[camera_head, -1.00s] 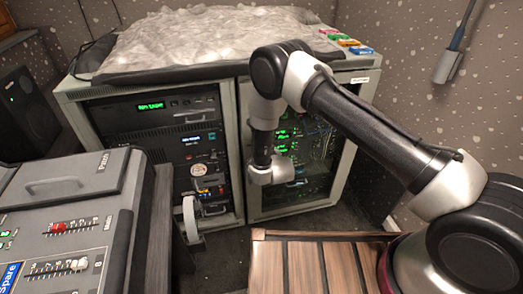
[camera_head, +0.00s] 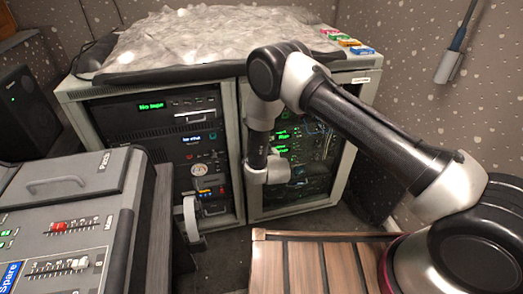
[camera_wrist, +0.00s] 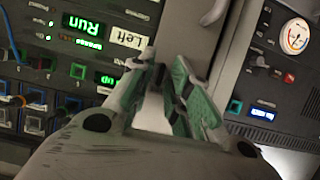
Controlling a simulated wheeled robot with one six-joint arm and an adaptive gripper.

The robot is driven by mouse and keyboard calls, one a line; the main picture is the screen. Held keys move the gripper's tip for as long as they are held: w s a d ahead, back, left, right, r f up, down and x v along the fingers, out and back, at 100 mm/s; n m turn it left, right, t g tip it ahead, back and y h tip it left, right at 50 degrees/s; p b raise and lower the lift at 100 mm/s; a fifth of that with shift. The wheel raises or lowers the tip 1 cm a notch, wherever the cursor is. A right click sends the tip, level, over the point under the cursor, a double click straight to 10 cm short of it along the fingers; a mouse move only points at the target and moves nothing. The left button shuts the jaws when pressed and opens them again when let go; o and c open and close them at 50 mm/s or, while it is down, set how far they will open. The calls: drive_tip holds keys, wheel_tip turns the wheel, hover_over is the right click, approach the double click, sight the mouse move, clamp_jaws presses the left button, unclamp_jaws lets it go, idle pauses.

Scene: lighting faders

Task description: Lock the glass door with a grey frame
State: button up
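The glass door (camera_head: 312,178) with its grey frame is the right-hand front of the rack cabinet in the head view. It looks closed, with lit green displays behind the glass. My wrist is in front of its left side and hides part of it; my fingers are hidden there. In the wrist view, my gripper (camera_wrist: 166,62) has its two green-padded fingers apart, close to the grey upright frame (camera_wrist: 205,45). A pale surface shows between the fingers; I cannot tell whether they touch it. I cannot make out a lock or key.
The left rack bay (camera_head: 160,125) has displays and a round gauge (camera_wrist: 295,36). A mixing desk (camera_head: 70,215) stands at the left front. A slatted wooden top (camera_head: 320,268) is in front of the cabinet. A dark speaker (camera_head: 28,110) stands at left.

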drive_tip(key=shift+s, duration=0.1)
drive_tip(key=v, duration=1.1)
drive_tip(key=shift+s+r, duration=0.2)
drive_tip(key=shift+s, duration=0.15)
drive_tip(key=shift+d+f, duration=0.1)
drive_tip(key=shift+f, duration=0.05)
